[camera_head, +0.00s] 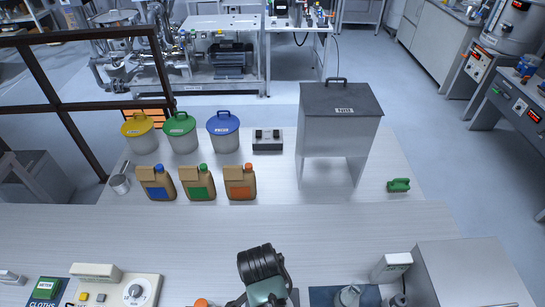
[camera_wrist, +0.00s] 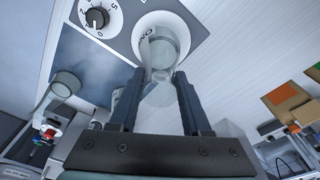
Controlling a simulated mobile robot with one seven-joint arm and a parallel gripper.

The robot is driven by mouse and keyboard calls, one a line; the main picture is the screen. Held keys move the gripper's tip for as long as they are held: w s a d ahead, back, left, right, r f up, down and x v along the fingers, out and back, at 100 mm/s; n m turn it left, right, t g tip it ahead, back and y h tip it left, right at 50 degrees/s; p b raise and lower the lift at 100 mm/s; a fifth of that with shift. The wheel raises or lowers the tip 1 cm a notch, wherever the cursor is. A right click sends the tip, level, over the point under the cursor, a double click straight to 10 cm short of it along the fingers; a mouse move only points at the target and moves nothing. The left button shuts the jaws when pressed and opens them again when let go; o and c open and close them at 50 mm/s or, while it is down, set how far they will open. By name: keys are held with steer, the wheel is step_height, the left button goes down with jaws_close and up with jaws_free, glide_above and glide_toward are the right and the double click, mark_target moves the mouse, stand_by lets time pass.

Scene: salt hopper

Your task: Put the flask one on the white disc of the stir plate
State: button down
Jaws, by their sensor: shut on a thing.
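In the wrist view my gripper (camera_wrist: 159,74) is shut on a clear glass flask (camera_wrist: 162,50), with one dark finger on each side of it. The flask overlaps the white disc (camera_wrist: 188,24) of the stir plate. I cannot tell whether its base touches the disc or is held just above it. The stir plate (camera_wrist: 122,38) has a grey top and a black dial (camera_wrist: 96,17) beside the disc. In the head view my arm covers the bottom middle, and my fingertips and the held flask are hidden.
In the wrist view another glass vessel (camera_wrist: 66,84) stands to the left. In the head view glassware (camera_head: 348,296) stands on a dark blue mat (camera_head: 322,297) right of my arm. A panel with a dial (camera_head: 117,288) lies left. Labelled jugs (camera_head: 198,186) stand farther back.

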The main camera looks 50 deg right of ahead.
steer(key=shift+f, duration=0.5)
steer(key=shift+c, duration=1.8)
jaws_free()
steer(key=shift+f, duration=0.15)
steer(key=r, duration=0.7)
steer(key=a+r, duration=0.1)
steer(key=r, duration=0.3)
steer(key=shift+w+a, duration=0.1)
steer(key=shift+w, duration=0.1)
steer(key=shift+a+r+p, duration=0.1)
steer(key=shift+r+p, duration=0.55)
